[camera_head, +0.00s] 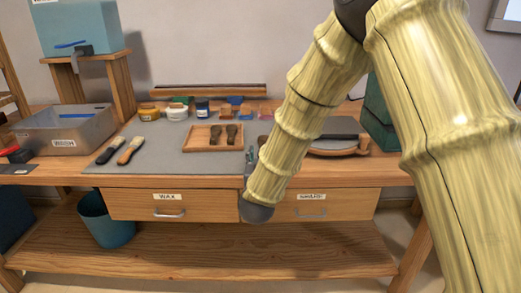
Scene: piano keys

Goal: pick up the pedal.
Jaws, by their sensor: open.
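Two dark, bronze-brown pieces lie side by side in a shallow wooden tray (187,143) on the grey mat. They look like pedals: one pedal (215,135) is on the left, another pedal (231,134) on the right. A third small dark piece (262,140) shows just right of the tray, partly hidden by my arm. My gripper (250,155) is small in view beside the end of my bamboo-patterned arm. It is just right of the tray, open, with nothing seen between its fingers. My arm hides much of it.
Two brushes (130,150) lie left of the tray. Several jars (175,112) stand behind it. Drawers (165,205) are below the bench top. The mat's front left is clear.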

